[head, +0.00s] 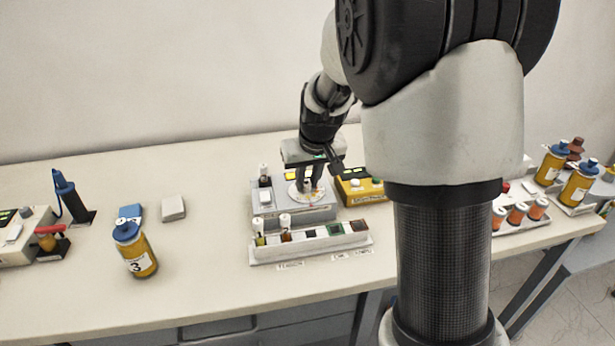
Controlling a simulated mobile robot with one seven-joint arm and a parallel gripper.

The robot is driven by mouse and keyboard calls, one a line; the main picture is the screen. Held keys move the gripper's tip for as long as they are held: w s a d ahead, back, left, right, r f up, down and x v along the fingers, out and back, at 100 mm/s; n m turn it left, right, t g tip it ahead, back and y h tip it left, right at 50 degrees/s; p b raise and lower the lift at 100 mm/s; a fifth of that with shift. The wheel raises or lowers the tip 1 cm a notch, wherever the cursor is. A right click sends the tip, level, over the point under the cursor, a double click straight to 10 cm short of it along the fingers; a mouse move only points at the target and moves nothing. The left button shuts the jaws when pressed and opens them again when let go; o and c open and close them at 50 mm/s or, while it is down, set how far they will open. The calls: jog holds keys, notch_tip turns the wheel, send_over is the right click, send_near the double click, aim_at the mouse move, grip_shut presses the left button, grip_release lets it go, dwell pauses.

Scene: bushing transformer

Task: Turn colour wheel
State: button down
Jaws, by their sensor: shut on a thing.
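The colour wheel (293,193) is a pale round disc with small coloured marks on top of a grey instrument (270,211) in the middle of the table. My gripper (309,186) points down over the wheel. Its dark fingers are shut on the wheel's middle part. The fingers hide the part they hold and some of the disc. A small yellow-green display (292,177) shows behind the wheel. A dark-capped vial (264,175) stands at the instrument's back left.
A numbered yellow bottle (135,250) stands left. The table between bottle and rack is clear. My arm hides part of the right side.

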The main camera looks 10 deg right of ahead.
jog(key=m+p, duration=0.1)
jog(key=m+h+p, duration=0.1)
jog(key=p, duration=0.1)
jog(key=shift+a+r+m, duration=0.2)
jog(key=shift+m, duration=0.2)
jog(key=shift+f+m+h+p, duration=0.2)
jog(key=shift+m+h+p, duration=0.5)
jog(key=shift+m+p, duration=0.65)
jog(key=shift+m+g, duration=0.3)
jog(key=shift+m, duration=0.05)
jog(key=c, duration=1.6)
grip_release()
jog(key=shift+r, duration=0.1)
jog(key=p+v, duration=0.1)
jog(key=v, duration=1.6)
jog(key=shift+a+r, duration=0.1)
